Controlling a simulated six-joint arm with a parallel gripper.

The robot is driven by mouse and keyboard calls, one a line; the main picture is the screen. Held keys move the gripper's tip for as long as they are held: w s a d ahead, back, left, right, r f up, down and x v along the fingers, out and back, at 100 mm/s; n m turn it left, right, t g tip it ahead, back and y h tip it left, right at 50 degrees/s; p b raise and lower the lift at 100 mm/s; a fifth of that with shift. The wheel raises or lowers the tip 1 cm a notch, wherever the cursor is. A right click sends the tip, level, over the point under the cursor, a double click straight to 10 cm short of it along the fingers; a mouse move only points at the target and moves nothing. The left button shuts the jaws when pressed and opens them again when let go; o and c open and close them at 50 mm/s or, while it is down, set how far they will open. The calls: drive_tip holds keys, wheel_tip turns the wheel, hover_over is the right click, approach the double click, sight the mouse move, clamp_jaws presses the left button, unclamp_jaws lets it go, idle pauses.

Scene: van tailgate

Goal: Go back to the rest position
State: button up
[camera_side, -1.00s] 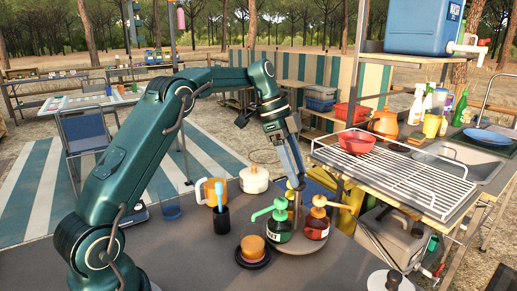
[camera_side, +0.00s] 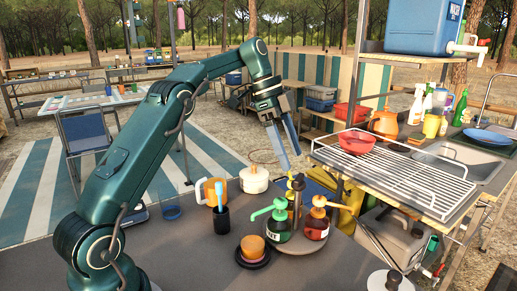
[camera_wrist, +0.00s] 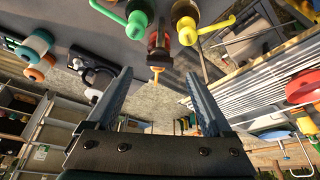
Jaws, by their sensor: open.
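My gripper (camera_side: 291,160) is open and empty, in the air just above the group of pump bottles. Its two fingers also show apart in the wrist view (camera_wrist: 158,76). A green-topped pump bottle (camera_side: 278,228) and a red bottle with an orange pump (camera_side: 316,227) stand upright on a round grey turntable (camera_side: 297,247). A third, dark bottle with a yellow pump (camera_side: 297,186) stands behind them, partly hidden, just below the fingertips. Pump bottles show at the top of the wrist view, with a green one (camera_wrist: 139,20) at left.
A wire rack (camera_side: 400,175) with a red bowl (camera_side: 356,142) is at right. Air above is clear.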

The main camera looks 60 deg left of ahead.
drive_tip(key=shift+s+a+r, duration=0.1)
drive_tip(key=shift+r, duration=0.25)
drive_tip(key=s+d+r+t+y, duration=0.2)
drive_tip(key=s+d+r, duration=0.7)
drive_tip(key=s+d, duration=0.1)
drive_tip(key=s+f+n+t+y, duration=0.1)
drive_tip(key=s+f+n+y, duration=0.1)
drive_tip(key=s+f+n, duration=0.9)
wheel_tip(320, 180, down, 2)
drive_tip(key=shift+s+a+f+n, duration=0.15)
drive_tip(key=shift+s+a+n, duration=0.15)
drive_tip(key=shift+s, duration=0.25)
